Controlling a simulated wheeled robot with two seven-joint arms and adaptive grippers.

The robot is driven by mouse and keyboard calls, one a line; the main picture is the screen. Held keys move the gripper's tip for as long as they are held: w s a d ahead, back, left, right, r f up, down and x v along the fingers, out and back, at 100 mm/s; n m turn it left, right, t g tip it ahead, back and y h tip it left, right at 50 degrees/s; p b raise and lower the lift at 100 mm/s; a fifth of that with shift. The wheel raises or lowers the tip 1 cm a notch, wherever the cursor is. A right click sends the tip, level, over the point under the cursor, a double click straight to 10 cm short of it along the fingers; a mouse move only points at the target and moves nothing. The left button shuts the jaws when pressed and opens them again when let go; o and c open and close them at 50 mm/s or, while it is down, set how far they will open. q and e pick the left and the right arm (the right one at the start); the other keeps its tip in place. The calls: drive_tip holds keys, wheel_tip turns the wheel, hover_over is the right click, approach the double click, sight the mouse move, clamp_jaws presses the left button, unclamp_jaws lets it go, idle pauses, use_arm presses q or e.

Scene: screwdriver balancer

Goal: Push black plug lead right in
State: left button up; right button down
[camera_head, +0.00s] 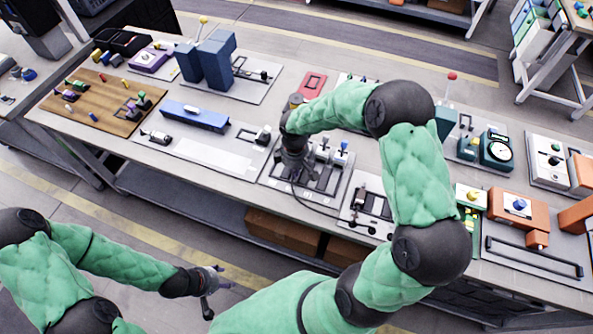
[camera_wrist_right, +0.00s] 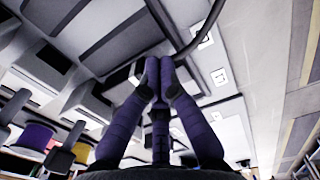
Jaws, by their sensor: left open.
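The black plug lead shows in the right wrist view as a dark cable (camera_wrist_right: 207,32) that curves down behind my right fingertips. In the head view the cable (camera_head: 316,210) loops at the front edge of a grey board (camera_head: 328,190). My right gripper (camera_wrist_right: 159,64) is shut, its purple fingertips together over the lead; I see nothing clearly between them. In the head view this gripper (camera_head: 291,178) points down at the board's left side. The plug and its socket are mostly hidden behind the fingers. My left gripper (camera_head: 214,281) is open and empty, off the table's front.
Slots and blue-topped parts (camera_head: 342,150) sit just right of my right gripper. A blue case (camera_head: 195,115) lies to the left. A board with black blocks (camera_head: 371,205) stands close on the right, by my right arm.

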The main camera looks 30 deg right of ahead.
drive_tip(key=shift+s+a, duration=0.1)
drive_tip(key=shift+a, duration=0.05)
drive_tip(key=shift+s+a+r, duration=0.1)
drive_tip(key=shift+s+a, duration=0.2)
wheel_tip(320, 180, up, 7)
drive_tip(key=p, duration=0.5)
idle(0.4)
idle(0.7)
